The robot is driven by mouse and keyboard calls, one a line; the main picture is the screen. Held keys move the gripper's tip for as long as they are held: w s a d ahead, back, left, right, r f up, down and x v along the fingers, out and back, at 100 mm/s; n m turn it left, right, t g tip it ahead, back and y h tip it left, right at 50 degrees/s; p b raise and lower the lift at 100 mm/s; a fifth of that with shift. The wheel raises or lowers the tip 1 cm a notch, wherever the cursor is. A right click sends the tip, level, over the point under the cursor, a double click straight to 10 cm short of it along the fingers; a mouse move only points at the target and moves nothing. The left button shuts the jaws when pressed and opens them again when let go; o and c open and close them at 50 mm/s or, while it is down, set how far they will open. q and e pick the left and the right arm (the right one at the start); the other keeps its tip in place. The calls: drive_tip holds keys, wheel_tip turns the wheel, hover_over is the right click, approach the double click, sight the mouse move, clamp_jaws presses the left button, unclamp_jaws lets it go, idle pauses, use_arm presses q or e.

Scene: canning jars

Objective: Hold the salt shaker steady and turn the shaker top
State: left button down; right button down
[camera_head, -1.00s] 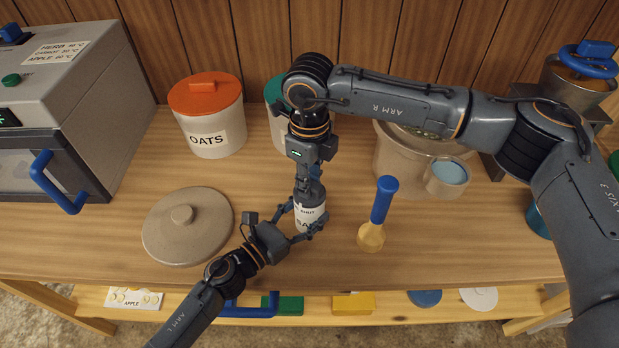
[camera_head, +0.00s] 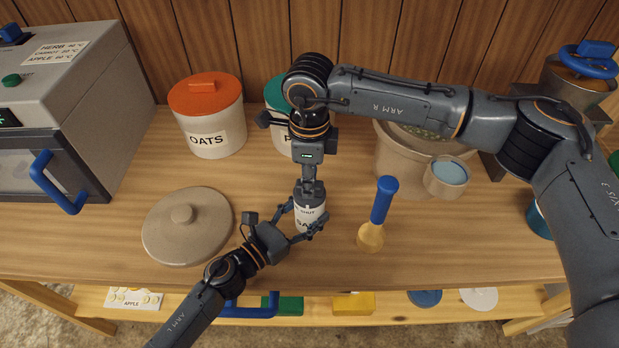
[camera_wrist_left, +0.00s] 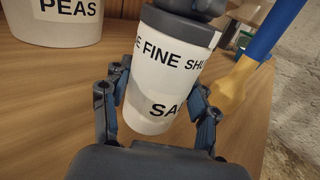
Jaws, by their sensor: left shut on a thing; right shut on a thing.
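The salt shaker (camera_head: 307,217) stands upright on the table, a white body with black lettering. It also fills the middle of the left wrist view (camera_wrist_left: 158,75). Its dark grey shaker top (camera_wrist_left: 187,22) shows at the upper edge there. My left gripper (camera_head: 303,226) is shut on the shaker's body, one finger on each side. My right gripper (camera_head: 310,190) comes from above and is shut on the shaker top, whose upper part it hides.
An oats canister (camera_head: 216,138) and a partly hidden peas canister (camera_head: 281,128) stand behind. A round lid (camera_head: 187,240) lies left of my left gripper.

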drive_tip(key=c, duration=1.1)
unclamp_jaws()
wheel_tip(320, 180, up, 12)
use_arm(q)
drive_tip(key=shift+c, duration=1.5)
unclamp_jaws()
